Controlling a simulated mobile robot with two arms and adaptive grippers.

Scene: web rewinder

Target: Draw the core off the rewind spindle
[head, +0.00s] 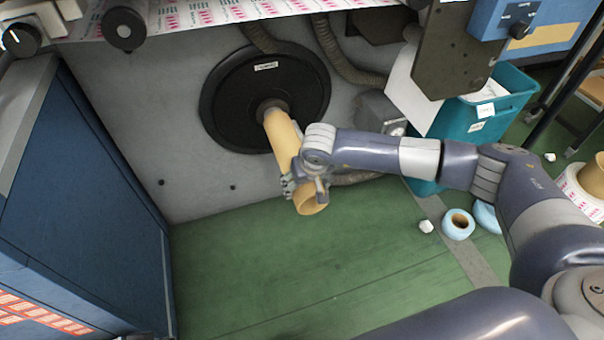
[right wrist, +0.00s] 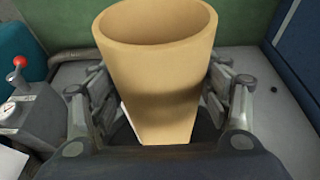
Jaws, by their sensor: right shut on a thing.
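The core (head: 283,138) is a tan cardboard tube. Its far end meets the grey rewind spindle (head: 270,107) at the middle of a black round flange (head: 232,102). How much of the spindle is inside the core is hidden. The core's open near end tilts down toward me. My right gripper (head: 304,186) is shut on the core close to its near end. In the right wrist view the core (right wrist: 158,65) stands between the two fingers, its open mouth at the top.
A teal bin (head: 480,118) with paper stands right of the flange. A small blue roll (head: 458,224) and white scraps lie on the green floor. A blue cabinet (head: 80,200) borders the left. Printed web (head: 210,12) runs above. The floor in front is clear.

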